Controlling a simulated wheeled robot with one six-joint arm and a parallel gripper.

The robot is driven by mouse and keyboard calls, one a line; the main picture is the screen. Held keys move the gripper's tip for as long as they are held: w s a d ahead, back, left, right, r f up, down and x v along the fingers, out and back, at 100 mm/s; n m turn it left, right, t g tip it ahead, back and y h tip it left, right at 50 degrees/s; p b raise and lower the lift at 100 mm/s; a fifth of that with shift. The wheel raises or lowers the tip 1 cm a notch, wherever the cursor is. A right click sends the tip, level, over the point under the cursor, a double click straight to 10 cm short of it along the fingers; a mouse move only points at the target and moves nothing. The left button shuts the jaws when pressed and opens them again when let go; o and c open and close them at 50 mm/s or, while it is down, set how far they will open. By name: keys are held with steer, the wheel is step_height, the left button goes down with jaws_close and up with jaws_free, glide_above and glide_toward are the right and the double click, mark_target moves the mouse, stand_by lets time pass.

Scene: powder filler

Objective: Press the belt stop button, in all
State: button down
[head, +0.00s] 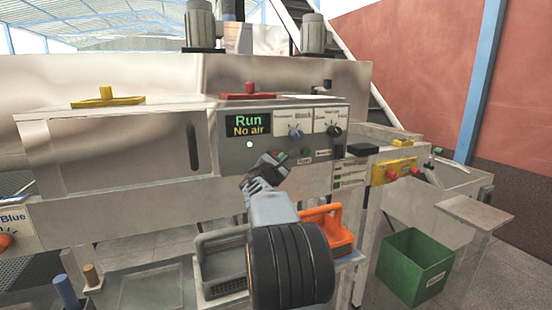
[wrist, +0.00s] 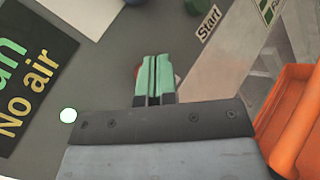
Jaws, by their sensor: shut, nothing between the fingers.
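The grey control panel (head: 230,160) faces me, with a display (head: 249,126) reading "Run" and "No air". My gripper (head: 277,157) is shut and empty, its fingertips in front of the panel's lower middle. In the wrist view the green-tipped fingers (wrist: 154,70) are together. A sliver of a red button (wrist: 136,72) shows beside them; the rest is hidden behind the fingers, and I cannot tell whether they touch it. I see no readable label for it. A green button (head: 306,153) sits to the right, and a "Start" label (wrist: 207,22) shows in the wrist view.
Two selector knobs (head: 314,131) sit above the green button. A lit lamp (head: 250,144) is below the display. A yellow plate with red buttons (head: 393,170) is farther right. An orange crate (head: 340,236), a grey crate (head: 212,268) and a green bin (head: 416,267) stand below.

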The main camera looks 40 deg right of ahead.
steer(key=shift+w, duration=0.1)
steer(key=shift+w+d, duration=0.15)
steer(key=shift+w, duration=0.1)
steer(key=shift+w+d, duration=0.15)
steer(key=shift+w, duration=0.3)
stand_by(0.9)
steer(key=shift+s, duration=0.1)
steer(key=shift+s+a+b, duration=0.35)
steer(key=shift+s+b, duration=0.4)
steer(key=shift+b, duration=0.1)
steer(key=shift+s+a+b, duration=0.3)
steer(key=shift+s+b, duration=0.25)
steer(key=shift+s, duration=0.2)
steer(key=shift+s+a+b, duration=0.3)
steer(key=shift+s+b, duration=0.3)
steer(key=shift+s, duration=0.2)
steer(key=shift+s+a+b, duration=0.3)
steer(key=shift+s+b, duration=0.25)
steer(key=shift+s, duration=0.2)
